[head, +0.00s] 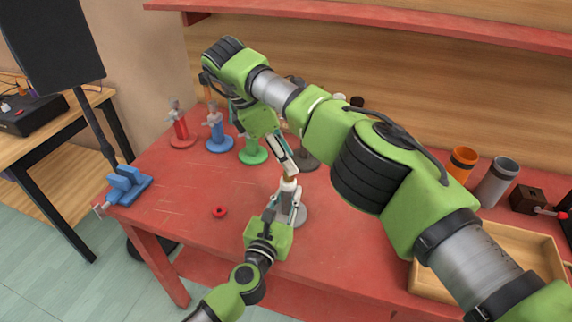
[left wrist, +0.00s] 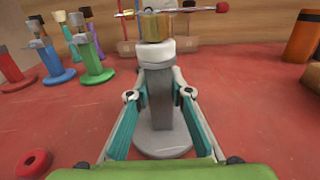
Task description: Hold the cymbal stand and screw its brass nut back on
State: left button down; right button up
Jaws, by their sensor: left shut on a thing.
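The grey cymbal stand (head: 299,216) stands upright on the red table, with a round base and a post (left wrist: 159,97). White round pieces (left wrist: 156,50) sit on top of the post. The brass nut (left wrist: 155,26) is above them at the top of the stand; it also shows as a small gold patch in the head view (head: 289,178). My left gripper (left wrist: 159,94) is shut on the post, one finger on each side. My right gripper (head: 289,168) points down at the nut from above. Whether its fingers touch the nut is too small to tell.
A red ring (head: 220,212) lies on the table to the left. Red (head: 182,130), blue (head: 218,135) and green (head: 253,153) stands are behind. An orange cup (head: 461,163), a grey cup (head: 497,182) and a wooden tray (head: 432,285) are at the right. The front left is mostly clear.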

jog(key=shift+r, duration=0.45)
jog(key=shift+c, duration=0.4)
